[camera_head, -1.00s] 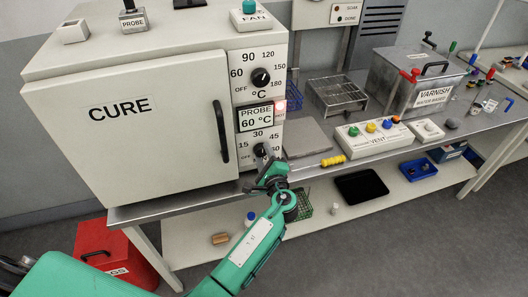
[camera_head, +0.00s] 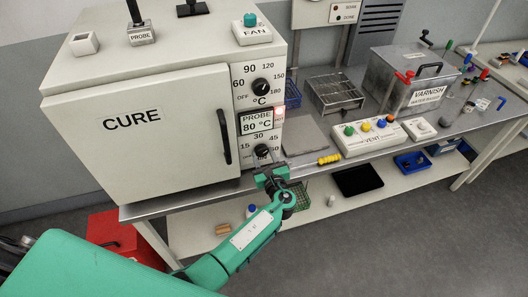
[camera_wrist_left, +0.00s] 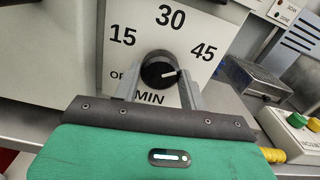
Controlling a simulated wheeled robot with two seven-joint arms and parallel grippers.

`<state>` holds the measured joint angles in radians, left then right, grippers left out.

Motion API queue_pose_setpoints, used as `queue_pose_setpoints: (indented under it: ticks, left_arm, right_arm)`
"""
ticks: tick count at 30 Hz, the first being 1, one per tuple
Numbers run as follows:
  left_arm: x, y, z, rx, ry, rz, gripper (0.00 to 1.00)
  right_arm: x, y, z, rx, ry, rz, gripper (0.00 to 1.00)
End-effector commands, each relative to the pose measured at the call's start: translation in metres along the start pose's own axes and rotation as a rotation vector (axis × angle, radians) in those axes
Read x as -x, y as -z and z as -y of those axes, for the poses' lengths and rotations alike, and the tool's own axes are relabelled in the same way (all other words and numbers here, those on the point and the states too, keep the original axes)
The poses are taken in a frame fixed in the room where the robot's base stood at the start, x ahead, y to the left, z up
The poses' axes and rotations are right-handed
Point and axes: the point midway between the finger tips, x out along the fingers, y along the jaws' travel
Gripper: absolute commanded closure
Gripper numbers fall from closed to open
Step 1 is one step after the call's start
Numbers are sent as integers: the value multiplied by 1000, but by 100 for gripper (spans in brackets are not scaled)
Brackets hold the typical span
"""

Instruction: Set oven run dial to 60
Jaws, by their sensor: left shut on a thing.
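The cream oven labelled CURE (camera_head: 130,140) stands on the bench at the left. Its lower dial, a black knob (camera_head: 262,151) with minute marks, sits low on the front panel. In the wrist view the knob (camera_wrist_left: 157,69) has its white mark pointing right, a little below the 45. The 60 mark is hidden behind a finger. My left gripper (camera_wrist_left: 158,80) is shut on the knob, one finger on each side. In the head view the left gripper (camera_head: 266,168) reaches the knob from below. My right gripper is not in view.
A temperature dial (camera_head: 261,86) and a probe display (camera_head: 256,122) reading 80 °C sit above the lower dial. The oven's door handle (camera_head: 222,136) is left of it.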

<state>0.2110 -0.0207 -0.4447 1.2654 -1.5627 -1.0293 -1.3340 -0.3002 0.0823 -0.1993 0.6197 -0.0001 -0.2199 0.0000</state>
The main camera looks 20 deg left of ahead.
Motion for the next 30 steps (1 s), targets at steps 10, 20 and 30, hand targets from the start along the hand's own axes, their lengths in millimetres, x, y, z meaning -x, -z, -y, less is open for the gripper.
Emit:
queue_pose_setpoints:
  ticks: [10, 20, 30]
  left_arm:
    - [0, -4, 0, -332, 1, -1, 80]
    - [0, -4, 0, -640, 1, -1, 80]
    - [0, -2, -1, -887, 0, -1, 80]
  right_arm:
    - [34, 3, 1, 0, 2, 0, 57]
    - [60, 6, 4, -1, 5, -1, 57]
    - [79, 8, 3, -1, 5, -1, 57]
